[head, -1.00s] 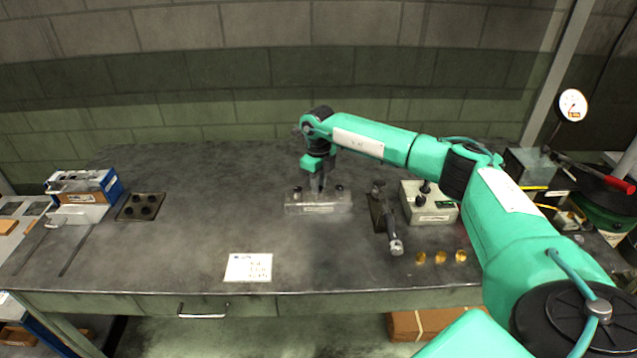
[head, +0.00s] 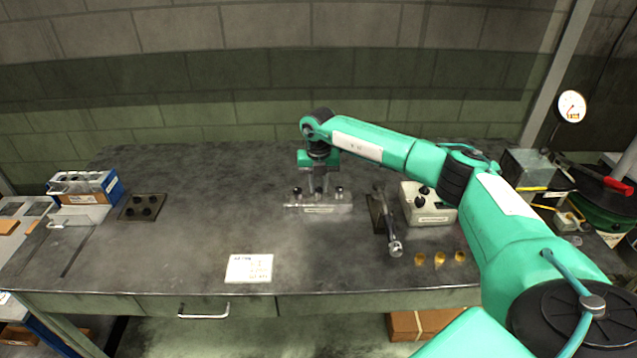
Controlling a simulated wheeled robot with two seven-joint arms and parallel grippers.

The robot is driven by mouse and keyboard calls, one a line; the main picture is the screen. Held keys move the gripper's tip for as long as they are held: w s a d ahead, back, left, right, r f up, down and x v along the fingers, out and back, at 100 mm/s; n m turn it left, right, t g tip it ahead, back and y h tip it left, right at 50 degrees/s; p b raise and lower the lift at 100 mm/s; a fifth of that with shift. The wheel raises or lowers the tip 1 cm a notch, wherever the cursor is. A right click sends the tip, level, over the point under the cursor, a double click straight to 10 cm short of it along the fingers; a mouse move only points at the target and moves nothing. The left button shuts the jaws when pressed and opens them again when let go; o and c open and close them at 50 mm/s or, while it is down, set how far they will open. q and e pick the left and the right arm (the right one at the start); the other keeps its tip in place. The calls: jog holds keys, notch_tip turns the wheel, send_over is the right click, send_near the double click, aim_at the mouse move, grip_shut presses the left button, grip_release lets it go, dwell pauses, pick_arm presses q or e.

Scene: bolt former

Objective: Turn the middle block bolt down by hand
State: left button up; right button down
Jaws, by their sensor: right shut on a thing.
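A pale metal block (head: 330,209) sits near the middle of the bench. A dark bolt head (head: 297,191) shows at its left end and another (head: 339,190) at its right. My right gripper (head: 317,190) points straight down over the middle of the block, its fingers shut around the middle bolt. That bolt is mostly hidden by the fingers. My left gripper is not in view.
Right of the block are a lever tool (head: 390,225) on a dark plate, a white box with black knobs (head: 428,205) and brass pieces (head: 439,258). A white card (head: 249,268) lies at the front. A dark holed plate (head: 143,207) lies left; bench between is clear.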

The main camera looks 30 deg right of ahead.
jog(key=shift+w+d+r+m, duration=0.1)
jog(key=shift+r+m, duration=0.05)
jog(key=shift+m, duration=0.4)
jog(key=shift+w+r+m, duration=0.1)
jog(key=shift+m, duration=0.45)
jog(key=c, duration=1.2)
grip_release()
jog(key=shift+c, duration=0.2)
jog(key=shift+s+f, duration=0.1)
